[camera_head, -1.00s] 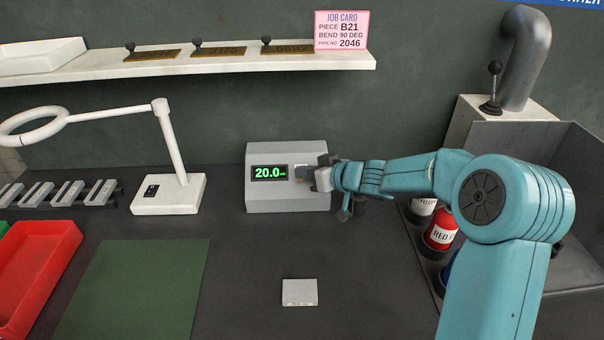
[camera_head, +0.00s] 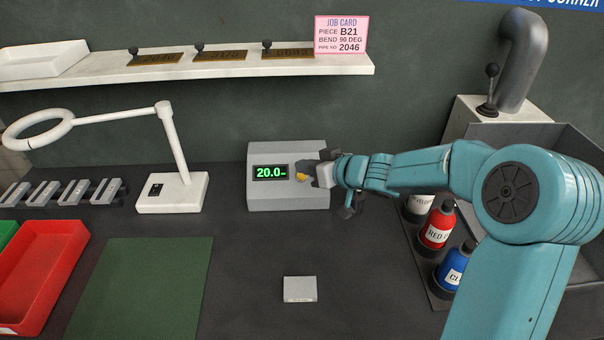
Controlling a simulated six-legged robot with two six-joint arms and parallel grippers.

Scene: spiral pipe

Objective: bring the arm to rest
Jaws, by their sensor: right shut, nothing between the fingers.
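My right arm reaches in from the right side. Its gripper (camera_head: 312,173) is shut and empty, at the right part of the front of a grey box with a display (camera_head: 270,203). The green display (camera_head: 269,172) reads 20.0. A yellow knob (camera_head: 301,177) on the box shows just left of the fingertips. I cannot tell whether the fingers touch the knob or the box. My left gripper is not in view.
A white ring lamp (camera_head: 172,195) stands left of the box. A small grey block (camera_head: 300,289) and green mat (camera_head: 145,285) lie in front. Red (camera_head: 437,225) and blue (camera_head: 455,265) bottles stand below my arm. A shelf (camera_head: 200,66) runs above.

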